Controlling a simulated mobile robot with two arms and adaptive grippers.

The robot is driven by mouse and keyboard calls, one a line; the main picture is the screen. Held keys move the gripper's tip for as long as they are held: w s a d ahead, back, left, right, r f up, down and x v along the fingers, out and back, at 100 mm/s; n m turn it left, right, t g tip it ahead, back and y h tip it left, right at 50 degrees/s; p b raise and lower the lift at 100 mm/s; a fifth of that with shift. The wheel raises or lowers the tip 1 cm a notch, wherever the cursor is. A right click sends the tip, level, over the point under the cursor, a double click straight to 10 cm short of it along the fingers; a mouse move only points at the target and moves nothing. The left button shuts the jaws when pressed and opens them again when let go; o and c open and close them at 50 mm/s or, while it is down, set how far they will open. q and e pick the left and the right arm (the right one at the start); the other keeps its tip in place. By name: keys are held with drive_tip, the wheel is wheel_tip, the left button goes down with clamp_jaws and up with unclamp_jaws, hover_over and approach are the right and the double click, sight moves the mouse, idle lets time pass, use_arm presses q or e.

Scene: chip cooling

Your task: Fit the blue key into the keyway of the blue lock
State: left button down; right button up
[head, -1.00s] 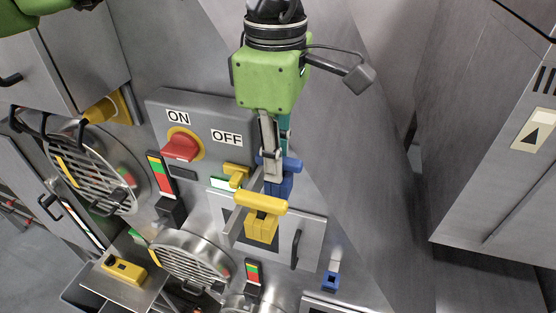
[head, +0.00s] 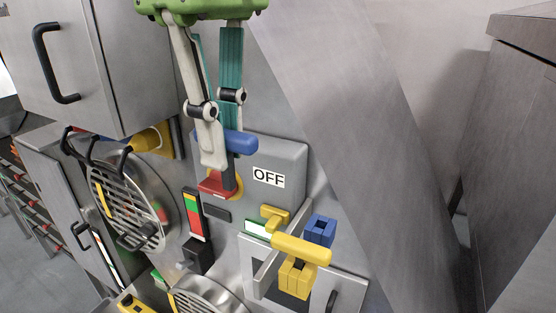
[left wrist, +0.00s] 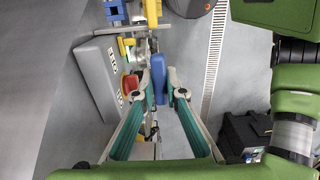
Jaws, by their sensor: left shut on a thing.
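My left gripper (head: 222,150) hangs in front of the grey switch box and is shut on the blue key (head: 241,143). The key's rounded blue handle sticks out to the right of the fingers. In the left wrist view the blue key (left wrist: 157,78) sits between the two fingertips (left wrist: 158,84); its far end is unclear. The blue lock (head: 320,230) stands below and right of the gripper, apart from the key, partly behind the yellow key handle. Its keyway is hard to make out. My right gripper is not in view.
A yellow key (head: 301,250) sits at a yellow lock (head: 297,278) close in front of the blue lock. The switch box (head: 285,155) shows OFF; its red knob (head: 212,186) is just behind the fingertips. A metal bar (head: 268,276) lies beside the yellow lock. Bare panel lies right of the blue lock.

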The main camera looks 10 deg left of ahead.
use_arm(q)
wheel_tip(320, 180, up, 6)
drive_tip(key=s+a+p, duration=0.1)
drive_tip(key=a+p, duration=0.1)
drive_tip(key=p, duration=0.4)
drive_tip(key=shift+f, duration=0.15)
idle(0.6)
drive_tip(key=shift+s, duration=0.1)
